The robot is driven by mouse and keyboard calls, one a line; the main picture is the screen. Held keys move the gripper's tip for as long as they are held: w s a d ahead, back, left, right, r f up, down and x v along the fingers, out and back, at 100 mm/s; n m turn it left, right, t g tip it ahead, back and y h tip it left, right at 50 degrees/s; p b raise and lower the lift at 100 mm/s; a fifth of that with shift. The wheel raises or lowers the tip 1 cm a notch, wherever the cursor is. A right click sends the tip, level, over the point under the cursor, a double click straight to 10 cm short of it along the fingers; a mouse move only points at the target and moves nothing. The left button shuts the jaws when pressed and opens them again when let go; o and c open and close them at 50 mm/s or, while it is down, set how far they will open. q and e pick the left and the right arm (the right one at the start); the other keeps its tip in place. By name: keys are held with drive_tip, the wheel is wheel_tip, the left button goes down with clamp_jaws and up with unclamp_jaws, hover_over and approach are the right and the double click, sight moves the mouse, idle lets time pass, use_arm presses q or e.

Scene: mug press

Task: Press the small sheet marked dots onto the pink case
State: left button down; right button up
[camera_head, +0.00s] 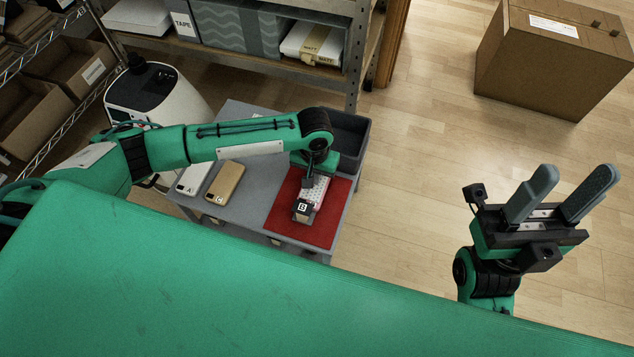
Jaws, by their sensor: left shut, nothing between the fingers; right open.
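The pink case (318,192) lies on a red mat (338,212) on a grey table. Its top looks pale with a fine dotted pattern, which may be the small sheet lying on it; the edges are too small to tell. A dark block marked B (302,208) shows at its near end. My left gripper (308,185) points down over the case, shut and empty, at or just above its surface; I cannot tell whether it touches. It hides part of the case. My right gripper (574,182) is open and empty, off to the right above the floor.
A white case marked A (194,178) and a gold case marked C (225,183) lie left of the mat. A dark grey bin (350,133) stands at the table's back right. Shelving is behind; a cardboard box (555,60) stands on the floor.

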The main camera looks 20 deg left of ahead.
use_arm(q)
drive_tip(key=shift+f, duration=0.85)
idle(0.8)
drive_tip(key=shift+s+f+p, duration=0.1)
drive_tip(key=shift+f+p, duration=0.05)
drive_tip(key=shift+p, duration=0.55)
idle(2.5)
